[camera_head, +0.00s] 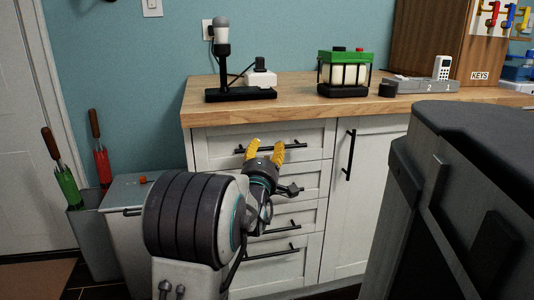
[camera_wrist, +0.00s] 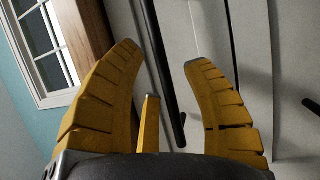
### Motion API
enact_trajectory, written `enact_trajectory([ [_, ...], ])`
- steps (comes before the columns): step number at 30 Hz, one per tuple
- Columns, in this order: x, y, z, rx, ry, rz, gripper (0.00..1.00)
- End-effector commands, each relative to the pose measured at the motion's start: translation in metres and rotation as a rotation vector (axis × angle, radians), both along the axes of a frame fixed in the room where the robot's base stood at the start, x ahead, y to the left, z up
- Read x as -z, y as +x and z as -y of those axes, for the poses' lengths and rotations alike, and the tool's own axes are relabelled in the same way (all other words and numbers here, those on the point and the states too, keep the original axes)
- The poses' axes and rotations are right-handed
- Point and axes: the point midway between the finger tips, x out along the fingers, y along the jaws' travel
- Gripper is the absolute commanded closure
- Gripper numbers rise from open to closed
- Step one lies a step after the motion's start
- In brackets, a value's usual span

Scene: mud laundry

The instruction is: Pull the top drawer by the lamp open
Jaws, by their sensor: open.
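The white top drawer (camera_head: 214,146) sits under the wooden counter, below the lamp (camera_head: 222,62), and looks closed. Its black bar handle (camera_head: 297,145) runs across the front, partly hidden by my gripper (camera_head: 266,150). My gripper has yellow fingers, spread open, at the handle's middle. In the wrist view the handle (camera_wrist: 163,75) passes between the open fingers of my gripper (camera_wrist: 163,54). I cannot tell whether a finger touches it. Nothing is clamped.
Lower drawers (camera_head: 300,240) and a cabinet door (camera_head: 365,200) with an upright handle are beside and below. A large dark bin-like body (camera_head: 470,190) fills the right foreground. A green-topped box (camera_head: 344,72) stands on the counter (camera_head: 300,108). Grey bins (camera_head: 92,235) stand left.

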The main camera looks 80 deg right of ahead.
Motion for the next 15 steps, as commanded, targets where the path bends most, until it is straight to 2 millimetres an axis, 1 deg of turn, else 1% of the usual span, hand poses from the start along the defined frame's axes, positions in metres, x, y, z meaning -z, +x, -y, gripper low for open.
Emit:
enact_trajectory([
  [1,-0.001,0.0,0.004,0.0,0.0,0.0,0.55],
  [6,-0.003,0.0,0.012,0.0,0.0,0.0,0.55],
  [15,-0.003,0.0,0.016,0.0,0.001,0.0,0.55],
])
